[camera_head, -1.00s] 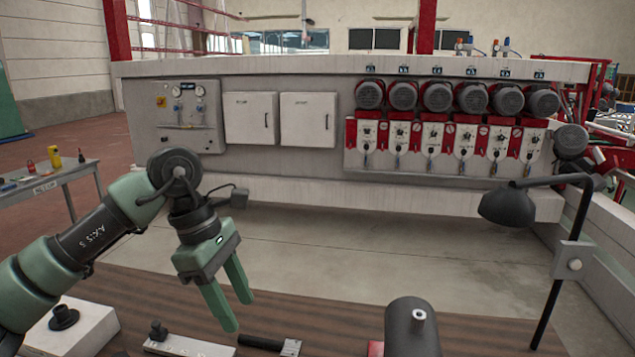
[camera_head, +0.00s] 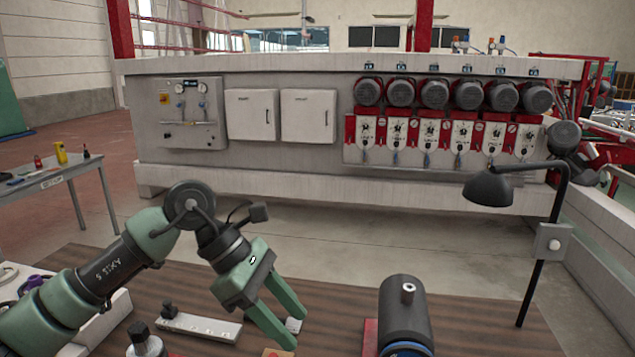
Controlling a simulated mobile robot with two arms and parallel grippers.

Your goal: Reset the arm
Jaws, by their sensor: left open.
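My left gripper (camera_head: 289,325) comes in from the left on a green arm. Its two green fingers are apart with nothing between them, and they point down and to the right above the brown wooden table (camera_head: 340,300). A light metal bar with a black knob (camera_head: 205,327) lies on the table to the left of the fingers. My right gripper is not in view.
A dark cylinder (camera_head: 403,312) stands to the right of the gripper, and a black lamp (camera_head: 490,188) on a pole beyond it. A bottle with a black cap (camera_head: 143,340) is at the front left. The large edging machine (camera_head: 290,165) stands behind the table. A side table (camera_head: 45,185) is at far left.

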